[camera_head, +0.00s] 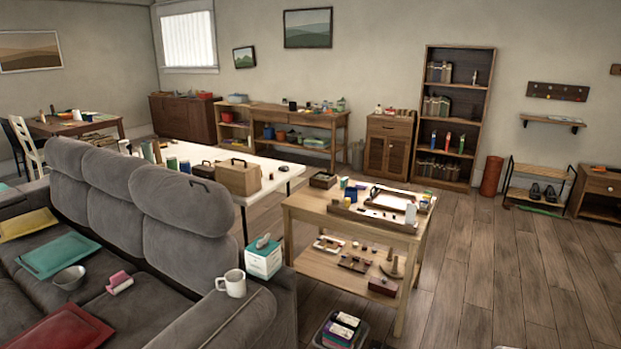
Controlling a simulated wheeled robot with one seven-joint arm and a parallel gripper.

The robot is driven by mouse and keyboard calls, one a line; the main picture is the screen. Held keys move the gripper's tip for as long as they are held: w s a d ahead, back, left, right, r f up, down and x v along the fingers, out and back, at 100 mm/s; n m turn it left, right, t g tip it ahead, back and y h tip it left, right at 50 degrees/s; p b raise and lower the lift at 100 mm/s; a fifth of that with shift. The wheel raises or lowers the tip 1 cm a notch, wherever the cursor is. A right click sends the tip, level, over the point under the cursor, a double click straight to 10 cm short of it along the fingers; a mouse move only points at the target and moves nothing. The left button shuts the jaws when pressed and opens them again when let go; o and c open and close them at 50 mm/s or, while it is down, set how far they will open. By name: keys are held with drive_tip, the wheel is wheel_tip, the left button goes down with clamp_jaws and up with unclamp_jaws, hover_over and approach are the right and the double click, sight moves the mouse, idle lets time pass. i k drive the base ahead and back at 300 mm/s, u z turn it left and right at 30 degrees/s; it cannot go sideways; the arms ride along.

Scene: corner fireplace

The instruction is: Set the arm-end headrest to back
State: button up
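The grey sofa (110,262) fills the left foreground, with its back toward the white table. Several padded headrests run along the top of its back. The headrest nearest the close armrest (180,202) is the largest in view; it sits above its back cushion and looks roughly in line with the others. A small dark loop (200,184) shows at its top edge. The middle headrest (107,172) and the far headrest (68,156) stand beyond it. I cannot tell their exact tilt. My gripper is not in view.
A white mug (232,284) and a tissue box (263,260) are at the close armrest (240,318). Trays, a bowl (69,278) and a pink roller (119,283) lie on the seats. A wooden table (350,228) stands right of the sofa. Open floor (480,265) lies farther right.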

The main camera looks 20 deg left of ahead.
sight(203, 207)
drive_tip(key=i, duration=1.8)
drive_tip(key=u, duration=3.15)
drive_tip(key=i, duration=1)
